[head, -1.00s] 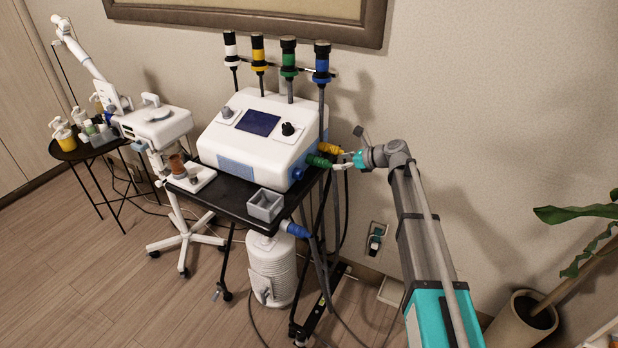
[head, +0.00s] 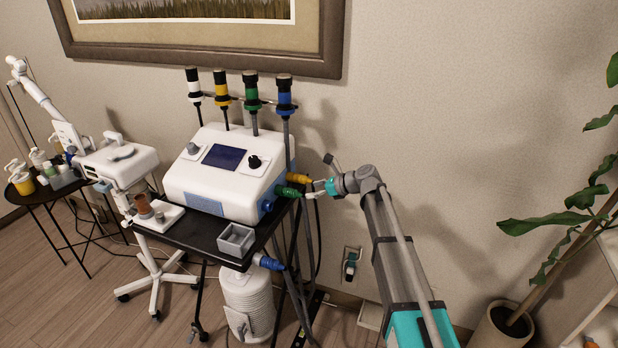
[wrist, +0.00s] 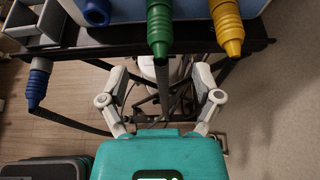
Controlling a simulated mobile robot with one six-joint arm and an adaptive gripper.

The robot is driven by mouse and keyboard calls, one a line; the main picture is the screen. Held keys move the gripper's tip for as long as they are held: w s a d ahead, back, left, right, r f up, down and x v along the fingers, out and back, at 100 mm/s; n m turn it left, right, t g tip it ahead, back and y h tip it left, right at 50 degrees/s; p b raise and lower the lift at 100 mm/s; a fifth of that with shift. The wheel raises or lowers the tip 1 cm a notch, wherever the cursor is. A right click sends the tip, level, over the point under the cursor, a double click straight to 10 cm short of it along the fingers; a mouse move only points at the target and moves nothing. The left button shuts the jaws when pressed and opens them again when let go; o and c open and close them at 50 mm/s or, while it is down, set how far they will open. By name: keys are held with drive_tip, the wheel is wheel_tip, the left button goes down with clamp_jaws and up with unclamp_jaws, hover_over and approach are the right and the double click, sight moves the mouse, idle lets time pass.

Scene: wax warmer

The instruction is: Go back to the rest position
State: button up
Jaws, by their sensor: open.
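My gripper (head: 318,188) is at the right side of the white machine (head: 225,175), close to its green connector (head: 288,191) and yellow connector (head: 298,179). In the wrist view my gripper (wrist: 164,100) has its two fingers spread with nothing between them. The green connector (wrist: 159,30) and the yellow connector (wrist: 226,30) show just beyond the fingertips, apart from them. My arm reaches from the lower right of the head view up to the machine.
The machine stands on a black cart (head: 200,235) with a small grey tray (head: 236,240). A blue connector (head: 268,262) hangs at the cart's edge; another blue one (wrist: 97,12) is on the machine. A potted plant (head: 502,330) stands at right.

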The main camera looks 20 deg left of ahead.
drive_tip(key=s+d+f+n+h+p, duration=0.1)
drive_tip(key=s+d+n+h, duration=0.3)
drive_tip(key=d, duration=0.9)
drive_tip(key=s+d+f+n+h+p, duration=0.1)
drive_tip(key=s+d+n+h+p, duration=0.2)
drive_tip(key=s+d+n, duration=0.5)
drive_tip(key=s+d+f+n+g+h+p, duration=0.1)
drive_tip(key=s+d+n+h, duration=0.4)
drive_tip(key=s+d, duration=0.8)
drive_tip(key=d+f+n+p, duration=0.1)
drive_tip(key=d+n, duration=0.1)
drive_tip(key=d, duration=0.5)
drive_tip(key=shift+s+h+p, duration=0.2)
drive_tip(key=shift+h+p, duration=0.1)
drive_tip(key=shift+h, duration=0.1)
drive_tip(key=shift+a, duration=0.2)
